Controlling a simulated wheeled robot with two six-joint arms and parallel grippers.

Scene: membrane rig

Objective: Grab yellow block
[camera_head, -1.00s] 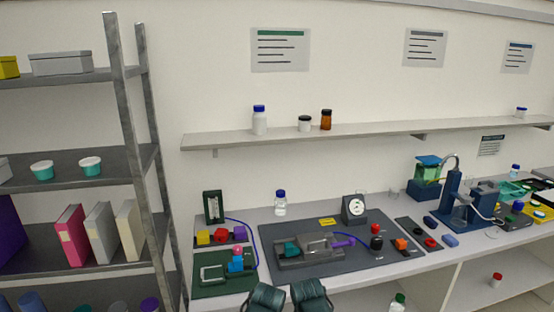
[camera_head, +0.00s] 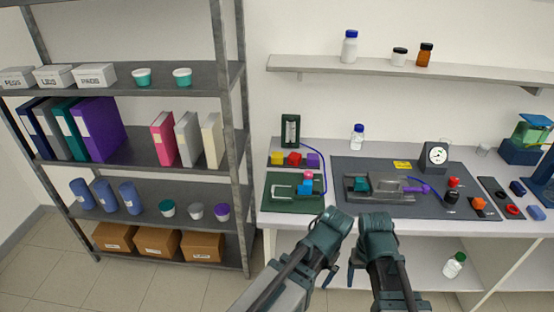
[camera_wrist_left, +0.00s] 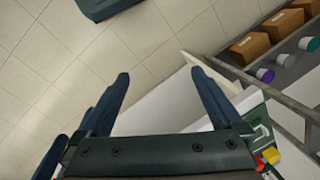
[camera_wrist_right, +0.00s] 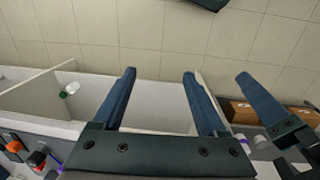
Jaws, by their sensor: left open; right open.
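The yellow block (camera_head: 278,158) sits at the left of a row with a red block (camera_head: 295,159) and a purple block (camera_head: 313,160), at the left end of the counter. A small yellow shape that looks like it shows at the lower right in the left wrist view (camera_wrist_left: 271,155). My left gripper (camera_head: 330,232) and right gripper (camera_head: 374,228) hang side by side in front of the counter, apart from the blocks. In the wrist views the left jaws (camera_wrist_left: 160,73) and right jaws (camera_wrist_right: 160,73) are spread and empty over the floor.
A green mat (camera_head: 288,201) with a clamp-like piece lies in front of the blocks. A dark mat (camera_head: 345,205) with a grey rig is to its right. A tall shelf unit (camera_head: 245,180) stands left of the counter. Floor in front of the shelves is clear.

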